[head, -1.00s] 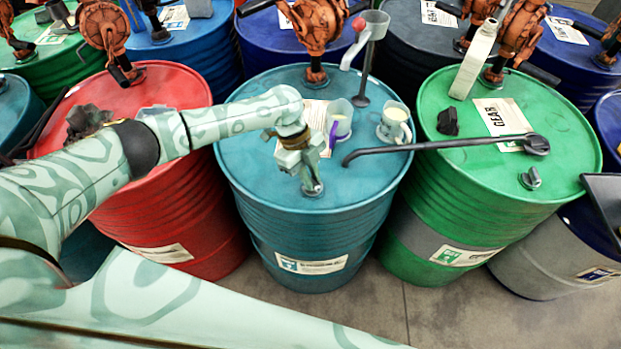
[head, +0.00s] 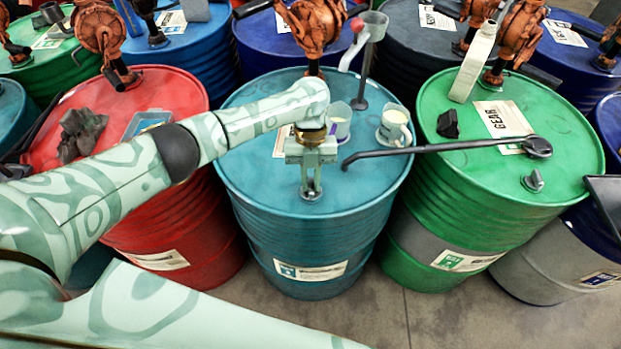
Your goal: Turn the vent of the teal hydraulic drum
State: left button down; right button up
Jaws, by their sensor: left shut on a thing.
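The teal drum (head: 318,240) stands upright in the middle of the head view. Its vent (head: 311,192) sits on the lid near the front edge, and only its lower part shows below my fingers. My left gripper (head: 311,183) points down over the vent and is shut on it. My left arm reaches in from the left and covers part of the lid. My right gripper is not in view.
A measuring cup (head: 341,123) and a mug (head: 394,126) stand on the teal lid. A long dark-handled tool (head: 440,149) spans from the teal lid to the green drum (head: 440,205). An orange pump (head: 313,30) rises behind. A red drum (head: 190,235) stands left.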

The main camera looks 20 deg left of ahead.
pick_arm(q)
jog(key=shift+m, duration=0.4)
jog(key=c, duration=1.4)
grip_release()
jog(key=shift+r, duration=0.1)
jog(key=p+v, duration=0.3)
jog(key=v, duration=1.3)
jog(key=shift+d, duration=0.15)
jog(key=shift+r, duration=0.1)
